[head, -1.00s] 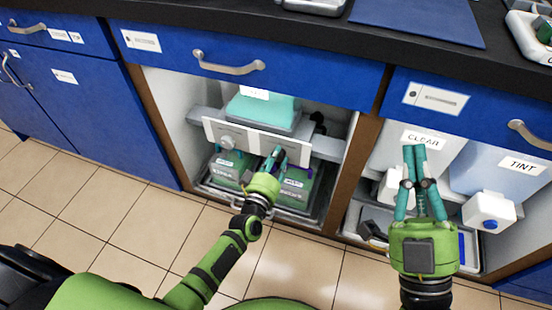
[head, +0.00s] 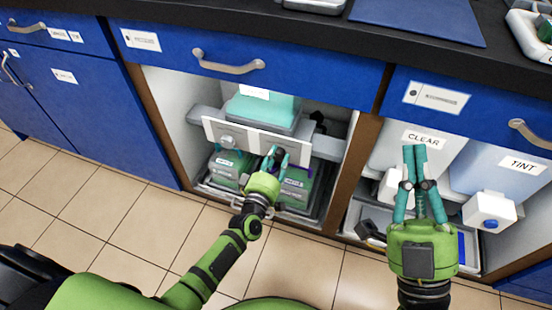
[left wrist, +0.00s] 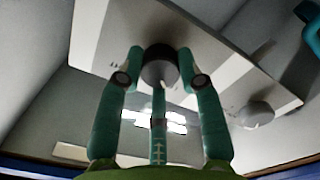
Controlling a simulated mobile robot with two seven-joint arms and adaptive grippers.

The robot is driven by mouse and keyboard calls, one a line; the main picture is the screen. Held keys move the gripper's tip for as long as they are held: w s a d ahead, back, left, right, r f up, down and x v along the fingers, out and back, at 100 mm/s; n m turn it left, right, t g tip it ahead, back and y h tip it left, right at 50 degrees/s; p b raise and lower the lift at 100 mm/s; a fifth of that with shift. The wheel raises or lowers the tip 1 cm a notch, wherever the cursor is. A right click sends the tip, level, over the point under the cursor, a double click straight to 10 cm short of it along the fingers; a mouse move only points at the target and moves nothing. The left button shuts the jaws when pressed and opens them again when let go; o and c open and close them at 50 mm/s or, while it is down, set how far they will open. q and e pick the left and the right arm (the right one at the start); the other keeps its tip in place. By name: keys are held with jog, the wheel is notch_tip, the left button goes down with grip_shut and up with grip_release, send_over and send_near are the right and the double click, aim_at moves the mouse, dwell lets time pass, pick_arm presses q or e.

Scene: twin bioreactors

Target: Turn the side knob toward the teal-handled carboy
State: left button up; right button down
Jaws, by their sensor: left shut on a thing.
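A white panel (head: 253,139) spans the open middle cabinet. A dark round knob (left wrist: 160,65) sits on it, and also shows small in the head view (head: 277,151). My left gripper (head: 276,158) is shut on this knob, with one teal finger at each side, as the left wrist view shows (left wrist: 160,75). Below the panel stand a carboy with a teal handle (head: 226,171) on the left and one with a purple handle (head: 296,188) on the right. The left gripper partly hides them. My right gripper (head: 414,149) is shut and empty before the right cabinet.
A pale round knob (head: 227,141) is on the panel's left part, also visible in the left wrist view (left wrist: 257,115). A teal container (head: 262,109) rests above the panel. Containers marked CLEAR (head: 397,160) and TINT (head: 495,175) stand in the right cabinet. The tiled floor is clear.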

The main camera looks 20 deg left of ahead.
pick_arm(q)
jog(key=o, duration=1.1)
jog(key=shift+o, duration=0.2)
jog(key=shift+s, duration=0.1)
jog(key=s, duration=1.2)
jog(key=shift+a, duration=0.15)
jog(key=shift+w, duration=0.1)
